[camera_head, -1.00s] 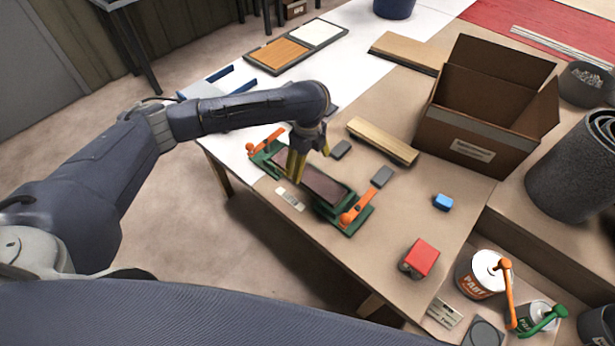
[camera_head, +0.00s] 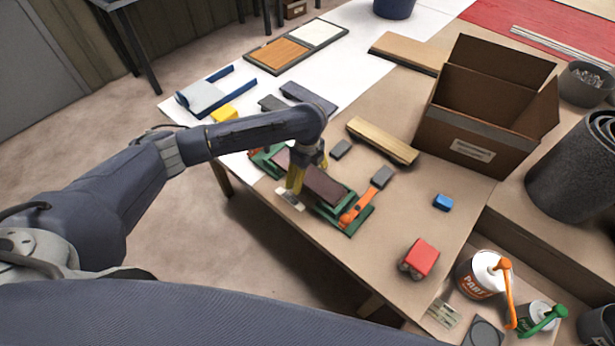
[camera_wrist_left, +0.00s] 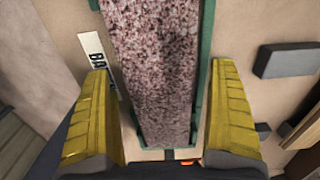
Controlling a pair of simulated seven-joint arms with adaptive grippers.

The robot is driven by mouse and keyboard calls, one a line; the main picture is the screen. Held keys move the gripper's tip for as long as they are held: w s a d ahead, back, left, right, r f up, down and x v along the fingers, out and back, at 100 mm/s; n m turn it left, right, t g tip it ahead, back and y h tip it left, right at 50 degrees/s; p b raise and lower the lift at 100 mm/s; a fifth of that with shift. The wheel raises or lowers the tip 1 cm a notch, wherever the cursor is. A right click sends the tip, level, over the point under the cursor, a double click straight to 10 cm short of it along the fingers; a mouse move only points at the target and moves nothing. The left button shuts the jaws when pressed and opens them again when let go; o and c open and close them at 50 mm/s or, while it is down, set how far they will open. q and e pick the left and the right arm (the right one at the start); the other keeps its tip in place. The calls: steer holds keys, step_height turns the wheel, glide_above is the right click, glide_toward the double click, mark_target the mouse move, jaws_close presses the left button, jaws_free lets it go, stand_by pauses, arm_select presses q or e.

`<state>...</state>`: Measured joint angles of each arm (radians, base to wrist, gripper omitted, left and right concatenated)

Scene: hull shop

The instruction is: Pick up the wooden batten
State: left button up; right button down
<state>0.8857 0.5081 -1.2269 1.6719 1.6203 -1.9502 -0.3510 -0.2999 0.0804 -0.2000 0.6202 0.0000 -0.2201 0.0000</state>
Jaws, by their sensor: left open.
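A pale wooden batten (camera_head: 382,140) lies on the brown bench top, left of the cardboard box. A strip of pale wood (camera_wrist_left: 303,128) shows at the right edge in the left wrist view. My left gripper (camera_head: 294,186) is open and empty, to the left of and nearer than the batten, at a green holder (camera_head: 355,222). A dark red, speckled slab (camera_head: 320,184) lies in that holder. In the left wrist view my fingers (camera_wrist_left: 161,75) stand apart on either side of the slab (camera_wrist_left: 160,60). My right gripper does not show.
A small grey block (camera_head: 341,149) sits close to the batten's left end. The open cardboard box (camera_head: 475,140) stands to its right. An orange lever (camera_head: 357,207) rises from the holder.

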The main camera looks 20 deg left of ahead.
arm_select(q)
steer(key=shift+c, duration=0.2)
steer(key=c, duration=1.4)
